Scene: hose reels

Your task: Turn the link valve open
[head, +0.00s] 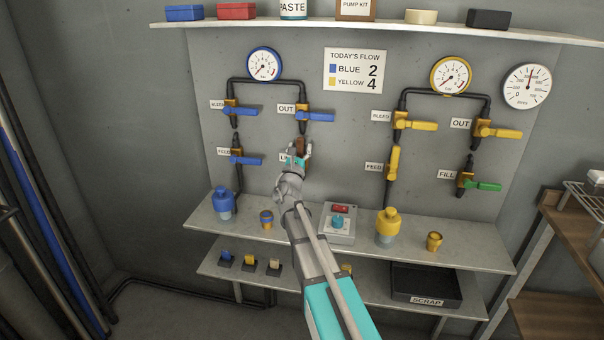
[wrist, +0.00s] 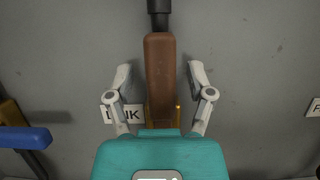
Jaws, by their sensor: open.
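The link valve has a brown handle (wrist: 160,78), which stands upright, in line with the dark pipe (wrist: 160,14) above it. The handle also shows in the head view (head: 300,145), below the blue OUT valve. The LINK label (wrist: 134,114) is partly hidden by my left finger. My gripper (wrist: 160,76) is open, with one finger on each side of the brown handle and a gap on both sides. In the head view my gripper (head: 299,155) hides most of the valve body.
Blue lever handles (head: 316,117) lie sideways on the left pipes, one of them (head: 245,160) left of my gripper. Yellow valves (head: 394,160) are to the right. A shelf below holds a blue bottle (head: 222,204), a grey box (head: 339,236) and a yellow bottle (head: 388,229).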

